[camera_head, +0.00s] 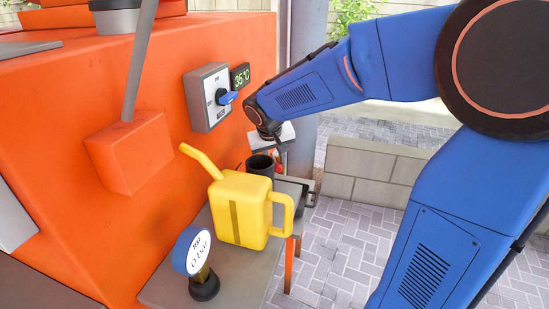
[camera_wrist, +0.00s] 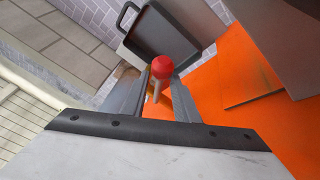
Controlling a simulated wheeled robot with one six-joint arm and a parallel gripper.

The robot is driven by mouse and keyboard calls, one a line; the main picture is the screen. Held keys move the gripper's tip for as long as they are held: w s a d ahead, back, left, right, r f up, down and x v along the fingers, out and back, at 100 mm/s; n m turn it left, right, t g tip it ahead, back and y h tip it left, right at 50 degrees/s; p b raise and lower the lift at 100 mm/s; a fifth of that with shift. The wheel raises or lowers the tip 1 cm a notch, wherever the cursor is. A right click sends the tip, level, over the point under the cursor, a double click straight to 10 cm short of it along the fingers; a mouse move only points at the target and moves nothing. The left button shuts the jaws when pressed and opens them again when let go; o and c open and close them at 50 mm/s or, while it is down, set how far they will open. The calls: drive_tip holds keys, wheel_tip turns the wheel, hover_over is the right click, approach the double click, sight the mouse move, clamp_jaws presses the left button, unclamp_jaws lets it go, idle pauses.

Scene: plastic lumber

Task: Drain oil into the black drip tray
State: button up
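A red ball knob (camera_wrist: 162,67) on a pale stem shows in the wrist view, between the tips of my gripper (camera_wrist: 161,78). The two fingers stand apart, with small gaps beside the knob; I see no clear grip on it. The black drip tray (camera_wrist: 138,42), with a loop handle, lies beyond the fingertips at the top of the wrist view. In the head view my gripper (camera_head: 282,153) is at the far end of the orange machine, partly hidden by my wrist. Only part of the tray (camera_head: 309,194) shows there, behind the shelf. No oil flow is visible.
A yellow oil can (camera_head: 238,212), a round gauge reading 0 bar (camera_head: 190,251) and a dark cup (camera_head: 261,165) stand on a grey shelf (camera_head: 165,290). A switch box with blue knob (camera_head: 207,97) is on the orange machine (camera_head: 60,120). A low block wall (camera_head: 370,175) stands right.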

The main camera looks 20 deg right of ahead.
drive_tip(key=shift+c, duration=0.7)
clamp_jaws()
drive_tip(key=shift+s+d+n, duration=0.1)
drive_tip(key=shift+d+n, duration=0.4)
drive_tip(key=shift+d+n+t+y, duration=0.3)
drive_tip(key=shift+d+n+y, duration=0.2)
drive_tip(key=shift+n, duration=0.4)
drive_tip(key=shift+f, duration=0.1)
drive_tip(key=shift+d+n+y, duration=0.4)
drive_tip(key=shift+d+n, duration=0.2)
drive_tip(key=shift+n, duration=0.2)
drive_tip(key=shift+f, duration=0.1)
